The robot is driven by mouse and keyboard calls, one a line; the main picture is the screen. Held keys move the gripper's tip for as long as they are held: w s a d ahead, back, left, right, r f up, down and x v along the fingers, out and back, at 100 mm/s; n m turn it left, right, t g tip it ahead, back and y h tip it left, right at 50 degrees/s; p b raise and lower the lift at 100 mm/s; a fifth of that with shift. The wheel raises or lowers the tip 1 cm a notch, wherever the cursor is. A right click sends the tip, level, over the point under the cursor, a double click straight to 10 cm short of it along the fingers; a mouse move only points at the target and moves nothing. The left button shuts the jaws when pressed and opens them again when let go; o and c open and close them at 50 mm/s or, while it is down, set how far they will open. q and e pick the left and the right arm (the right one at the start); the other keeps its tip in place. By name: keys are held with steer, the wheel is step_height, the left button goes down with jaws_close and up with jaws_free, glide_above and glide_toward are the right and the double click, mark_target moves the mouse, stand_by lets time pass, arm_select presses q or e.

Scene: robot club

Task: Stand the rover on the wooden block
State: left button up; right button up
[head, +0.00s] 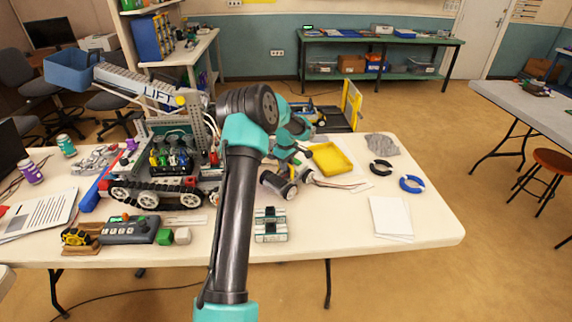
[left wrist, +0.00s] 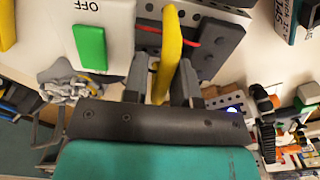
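The small rover (head: 278,184) with dark wheels is near the middle of the table, under my left wrist. It looks tilted; whether it touches the table I cannot tell. My left gripper (head: 290,155) is above it, partly hidden by my own arm. In the left wrist view, my left gripper's fingers (left wrist: 165,85) lie close against both sides of a yellow bar (left wrist: 170,40), which appears to belong to the rover. A brown wooden piece (head: 92,229), apparently the block, lies at the front left with a yellow-and-black thing on it. My right gripper is not in view.
A tracked robot (head: 155,192) with a lift arm stands to the left. A control box (head: 130,230) is beside the wood.

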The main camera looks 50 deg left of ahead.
arm_select(q)
steer(key=shift+o, duration=1.2)
step_height(320, 180, up, 13)
steer(key=shift+s+r, duration=0.1)
